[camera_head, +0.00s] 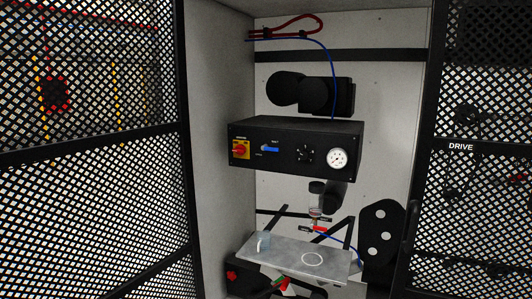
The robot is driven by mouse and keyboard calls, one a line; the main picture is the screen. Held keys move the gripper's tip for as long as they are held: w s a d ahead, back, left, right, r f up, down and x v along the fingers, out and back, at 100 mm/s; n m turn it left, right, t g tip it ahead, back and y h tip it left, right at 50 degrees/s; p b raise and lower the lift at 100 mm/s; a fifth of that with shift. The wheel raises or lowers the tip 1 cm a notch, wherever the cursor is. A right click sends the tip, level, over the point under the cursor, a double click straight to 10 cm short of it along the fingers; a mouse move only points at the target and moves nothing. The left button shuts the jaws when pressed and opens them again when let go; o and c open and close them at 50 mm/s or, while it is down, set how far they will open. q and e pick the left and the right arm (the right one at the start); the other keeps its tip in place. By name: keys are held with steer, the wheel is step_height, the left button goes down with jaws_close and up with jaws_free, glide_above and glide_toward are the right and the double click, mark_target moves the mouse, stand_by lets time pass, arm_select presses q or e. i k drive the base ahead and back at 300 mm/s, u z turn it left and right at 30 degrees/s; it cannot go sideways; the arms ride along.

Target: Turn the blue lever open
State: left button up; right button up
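A blue lever (270,149) sits on the front of a black control box (296,168) inside the open cabinet. It lies roughly level, between a red rotary switch on a yellow plate (240,149) and a black dial (305,154). A small fitting (318,229) below the box, with red and blue parts, hangs under a clear bowl; its details are too small to tell. I cannot make out either of my grippers in this view.
Black mesh doors stand at the left (92,150) and right (480,150). A grey plate (290,257) below the box bears a small grey cylinder (263,243) and a white ring. A round gauge (338,158) is at the box's right. Red and blue hoses hang above.

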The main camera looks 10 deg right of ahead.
mark_target(265, 147)
steer(key=k, duration=0.55)
steer(key=u, duration=0.8)
steer(key=i, duration=1.6)
steer(key=z, duration=0.4)
